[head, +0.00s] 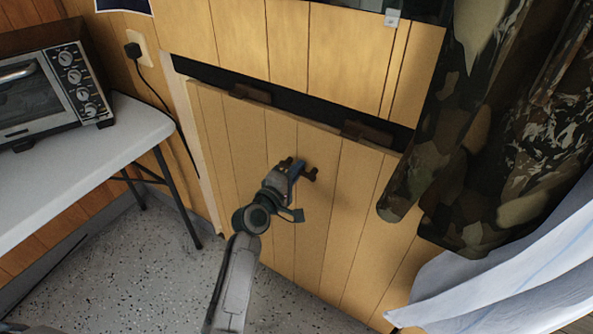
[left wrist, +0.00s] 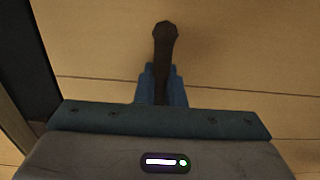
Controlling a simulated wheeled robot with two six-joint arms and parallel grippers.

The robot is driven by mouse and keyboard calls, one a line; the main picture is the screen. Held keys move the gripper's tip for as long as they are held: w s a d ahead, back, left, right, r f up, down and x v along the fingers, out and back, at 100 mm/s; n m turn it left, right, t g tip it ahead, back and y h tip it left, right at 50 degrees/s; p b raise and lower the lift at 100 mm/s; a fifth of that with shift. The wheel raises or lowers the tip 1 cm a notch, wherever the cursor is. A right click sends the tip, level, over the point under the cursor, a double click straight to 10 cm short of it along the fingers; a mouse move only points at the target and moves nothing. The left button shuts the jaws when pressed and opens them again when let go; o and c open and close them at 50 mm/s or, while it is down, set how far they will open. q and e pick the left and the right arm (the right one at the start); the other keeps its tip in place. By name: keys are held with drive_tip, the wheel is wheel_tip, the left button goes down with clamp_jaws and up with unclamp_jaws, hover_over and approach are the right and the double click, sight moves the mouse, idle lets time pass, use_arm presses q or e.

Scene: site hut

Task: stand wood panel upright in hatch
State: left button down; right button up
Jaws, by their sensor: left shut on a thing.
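The wood panel (head: 300,225) is a large light-brown board with dark vertical grooves, standing at the hatch in the wall. A dark gap of the hatch (head: 215,78) shows above its top edge, so the top looks tilted out from the wall. Its bottom edge is near the floor. My left gripper (head: 293,168) is shut on the dark brown handle (head: 311,174) at the panel's upper middle. In the left wrist view the handle (left wrist: 165,45) sticks up between the blue fingers (left wrist: 160,84), with the panel (left wrist: 240,50) behind. My right gripper is not in view.
Two brown blocks (head: 250,94) (head: 367,132) sit along the panel's top edge. A white table (head: 120,130) with a toaster oven (head: 55,95) stands at left. Camouflage cloth (head: 450,140) and a white sheet (head: 510,270) hang close at right. Speckled floor (head: 150,270) is clear at lower left.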

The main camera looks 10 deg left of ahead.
use_arm(q)
drive_tip(key=shift+w+r, duration=0.3)
drive_tip(key=shift+r, duration=0.45)
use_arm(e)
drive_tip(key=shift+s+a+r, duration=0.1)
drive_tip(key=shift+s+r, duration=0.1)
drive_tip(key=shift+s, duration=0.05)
use_arm(q)
drive_tip(key=c, duration=1.5)
unclamp_jaws()
drive_tip(key=shift+s+d+r, duration=0.1)
drive_tip(key=shift+o, duration=0.2)
drive_tip(key=shift+f, duration=0.35)
drive_tip(key=v, duration=1.1)
drive_tip(key=shift+s, duration=0.15)
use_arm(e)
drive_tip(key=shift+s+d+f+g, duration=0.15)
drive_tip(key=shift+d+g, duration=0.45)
